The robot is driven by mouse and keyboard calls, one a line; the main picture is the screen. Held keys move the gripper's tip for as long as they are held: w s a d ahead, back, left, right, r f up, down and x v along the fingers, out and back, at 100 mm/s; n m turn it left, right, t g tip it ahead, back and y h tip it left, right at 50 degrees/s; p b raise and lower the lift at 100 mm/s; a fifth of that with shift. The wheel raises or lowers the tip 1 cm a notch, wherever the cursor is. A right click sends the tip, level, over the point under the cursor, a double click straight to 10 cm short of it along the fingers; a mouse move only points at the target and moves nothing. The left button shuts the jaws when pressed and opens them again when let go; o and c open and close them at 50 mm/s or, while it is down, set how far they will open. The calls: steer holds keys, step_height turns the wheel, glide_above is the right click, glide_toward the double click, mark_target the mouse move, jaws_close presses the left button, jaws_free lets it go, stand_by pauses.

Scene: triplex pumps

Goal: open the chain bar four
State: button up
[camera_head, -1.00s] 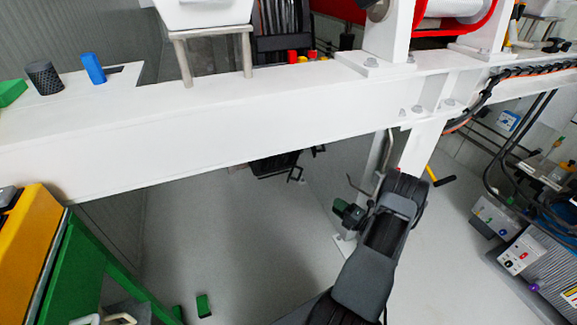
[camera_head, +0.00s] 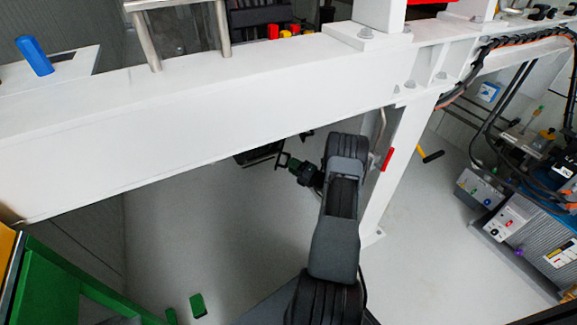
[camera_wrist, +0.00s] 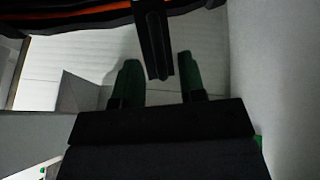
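In the wrist view, a black chain (camera_wrist: 75,22) with orange cables runs across the top. A black bar (camera_wrist: 155,45) hangs from it, its end between the two green fingers of my gripper (camera_wrist: 158,62). The fingers are apart, with a visible gap on either side of the bar. I cannot tell which numbered bar this is. In the head view, my gripper (camera_head: 285,161) is small, below the white beam, beside a dark object (camera_head: 258,153) mostly hidden under that beam.
A white beam (camera_head: 180,125) crosses the head view above my arm, with a white post (camera_head: 395,170) close on the right. A red part (camera_head: 386,159) is by the post. Another cable chain (camera_head: 510,40) lies at upper right. Grey floor (camera_head: 215,225) is open at lower left.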

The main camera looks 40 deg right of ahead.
steer(key=shift+x, duration=1.15)
steer(key=shift+c, duration=0.4)
jaws_close()
